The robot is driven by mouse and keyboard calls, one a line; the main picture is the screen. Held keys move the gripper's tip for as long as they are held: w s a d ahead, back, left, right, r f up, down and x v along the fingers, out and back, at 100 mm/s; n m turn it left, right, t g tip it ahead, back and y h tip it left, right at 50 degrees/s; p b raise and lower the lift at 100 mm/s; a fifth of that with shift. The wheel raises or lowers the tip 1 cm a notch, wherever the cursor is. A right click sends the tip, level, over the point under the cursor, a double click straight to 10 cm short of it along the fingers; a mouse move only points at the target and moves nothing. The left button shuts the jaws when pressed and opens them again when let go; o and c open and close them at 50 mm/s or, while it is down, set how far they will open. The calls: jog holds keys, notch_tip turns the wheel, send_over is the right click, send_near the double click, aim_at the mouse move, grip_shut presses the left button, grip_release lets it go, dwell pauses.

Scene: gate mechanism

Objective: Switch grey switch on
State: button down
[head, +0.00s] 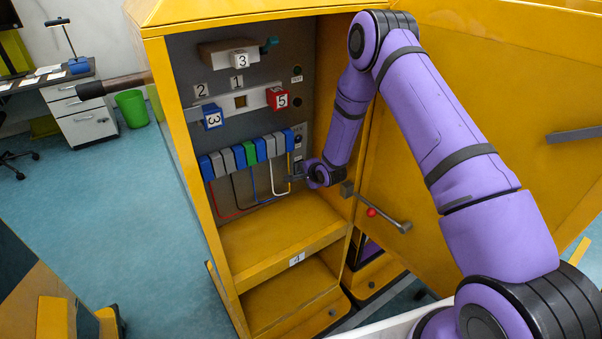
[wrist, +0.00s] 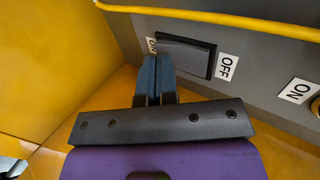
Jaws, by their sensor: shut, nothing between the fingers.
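A dark grey rocker switch (wrist: 187,55) is set in the grey panel in the wrist view. An OFF label (wrist: 228,67) is at its right end, and a partly hidden ON label (wrist: 152,45) is at its left end. My gripper (wrist: 156,62) is shut and empty, with its blue-grey fingertips together in front of the switch's left end. I cannot tell whether they touch it. In the head view my gripper (head: 291,178) is inside the yellow cabinet, close to the right part of the back panel.
A yellow cable (wrist: 220,18) runs above the switch, and another ON label (wrist: 300,91) is at the right. Several blue, grey and green blocks (head: 240,155) line the panel. The open cabinet door (head: 480,120) and its handle (head: 385,210) are at the right.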

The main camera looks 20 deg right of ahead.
jog(key=shift+w+a, duration=0.1)
jog(key=shift+w, duration=0.05)
jog(key=shift+w+a+f+t, duration=0.1)
jog(key=shift+w+t, duration=0.05)
jog(key=shift+t, duration=0.15)
dwell(0.3)
jog(key=shift+r, duration=0.85)
